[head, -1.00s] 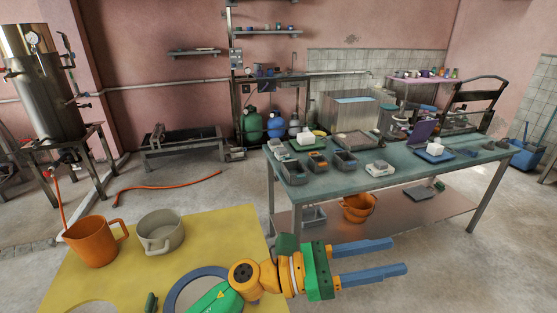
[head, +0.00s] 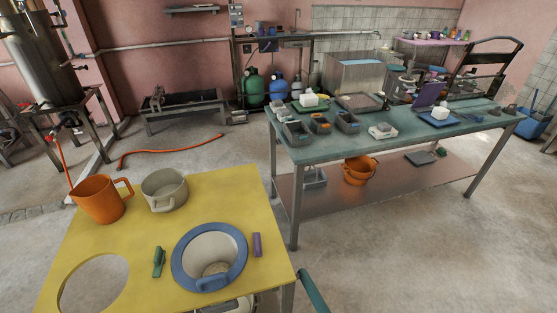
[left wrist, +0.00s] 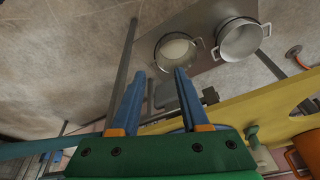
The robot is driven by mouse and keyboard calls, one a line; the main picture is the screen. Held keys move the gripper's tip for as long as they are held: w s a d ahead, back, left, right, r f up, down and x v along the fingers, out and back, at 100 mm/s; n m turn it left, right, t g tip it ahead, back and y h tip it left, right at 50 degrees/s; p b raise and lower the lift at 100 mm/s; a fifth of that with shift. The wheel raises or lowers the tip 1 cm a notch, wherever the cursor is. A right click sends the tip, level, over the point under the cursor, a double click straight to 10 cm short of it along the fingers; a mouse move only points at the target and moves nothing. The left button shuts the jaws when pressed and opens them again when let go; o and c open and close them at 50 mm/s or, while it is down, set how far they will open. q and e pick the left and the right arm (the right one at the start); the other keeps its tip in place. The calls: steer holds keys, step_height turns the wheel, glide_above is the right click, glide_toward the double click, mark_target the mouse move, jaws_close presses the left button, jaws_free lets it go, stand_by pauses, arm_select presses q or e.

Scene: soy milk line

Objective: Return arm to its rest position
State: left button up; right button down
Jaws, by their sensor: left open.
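My left gripper (left wrist: 159,76) shows in the left wrist view, with its two blue fingers apart and nothing between them. A pot with whitish contents (left wrist: 178,50) and a second metal pot (left wrist: 240,40) lie beyond its fingertips on a grey surface. The yellow tabletop (left wrist: 235,115) is to the right of the fingers. Neither gripper shows in the head view. My right gripper is in no view.
In the head view the yellow table (head: 215,190) holds an orange jug (head: 98,200), a grey pot (head: 163,190) and a blue-rimmed container (head: 180,262). The teal workbench (head: 350,153) carries trays and small bins. Floor between them is open.

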arm_select(q)
steer(key=s+f+g+b, duration=0.1)
steer(key=s+f+b, duration=0.1)
steer(key=f, duration=0.9)
steer(key=s+f+b, duration=0.1)
steer(key=f+b, duration=0.2)
steer(key=f, duration=0.8)
steer(key=s+a+f+g+b, duration=0.1)
steer(key=s+a+f+b, duration=0.1)
steer(key=s+f, duration=0.9)
steer(key=shift+s+f+b, duration=0.2)
steer(key=shift+f+b, duration=0.1)
steer(key=shift+b, duration=0.45)
